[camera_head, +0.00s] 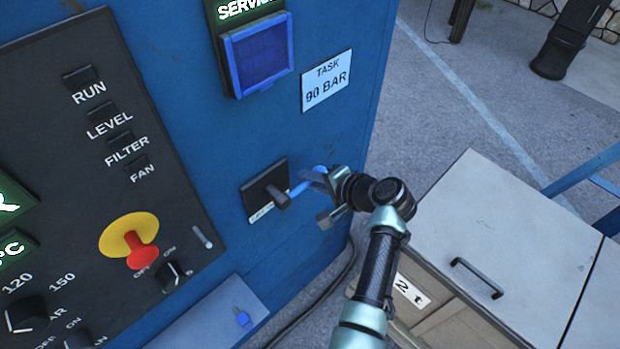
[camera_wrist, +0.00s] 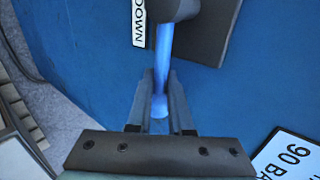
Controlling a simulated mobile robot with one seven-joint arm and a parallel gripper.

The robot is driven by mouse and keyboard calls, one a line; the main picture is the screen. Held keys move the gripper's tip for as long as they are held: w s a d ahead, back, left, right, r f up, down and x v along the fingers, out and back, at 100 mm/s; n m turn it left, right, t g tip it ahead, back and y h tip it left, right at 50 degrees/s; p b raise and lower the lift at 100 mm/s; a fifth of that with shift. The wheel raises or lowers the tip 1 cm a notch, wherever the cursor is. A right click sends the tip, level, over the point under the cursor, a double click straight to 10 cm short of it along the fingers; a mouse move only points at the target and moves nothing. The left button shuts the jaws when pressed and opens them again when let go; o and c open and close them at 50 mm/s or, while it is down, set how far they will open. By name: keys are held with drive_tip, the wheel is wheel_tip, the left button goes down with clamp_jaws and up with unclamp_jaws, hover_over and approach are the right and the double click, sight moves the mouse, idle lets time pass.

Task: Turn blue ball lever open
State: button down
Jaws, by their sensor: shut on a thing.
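The blue lever (camera_head: 301,187) sticks out to the right from a dark hub on a black plate (camera_head: 258,183) on the blue cabinet's front. In the wrist view the lever (camera_wrist: 164,48) runs from the dark hub (camera_wrist: 172,9) down between the fingers. My gripper (camera_head: 323,192) is shut on the lever's outer end, with one finger on each side in the wrist view (camera_wrist: 159,98). A white label reading "DOWN" (camera_wrist: 139,22) lies beside the hub. In the head view the fingers partly hide the lever's end.
A red-and-yellow knob (camera_head: 131,240) and several switches sit on the dark panel to the left. A "TASK 90 BAR" sign (camera_head: 327,81) is above the lever. A grey cabinet with a handle (camera_head: 520,250) stands close on my arm's right.

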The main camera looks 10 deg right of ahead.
drive_tip(key=shift+w+d+r, duration=0.15)
drive_tip(key=shift+d+r, duration=0.1)
drive_tip(key=shift+d, duration=0.1)
drive_tip(key=c, duration=0.8)
unclamp_jaws()
drive_tip(key=shift+f, duration=0.1)
drive_tip(key=shift+c, duration=0.2)
drive_tip(key=shift+f, duration=0.15)
drive_tip(key=shift+a, duration=0.1)
drive_tip(key=b+v, duration=0.1)
drive_tip(key=v, duration=1.2)
drive_tip(key=shift+b, duration=0.3)
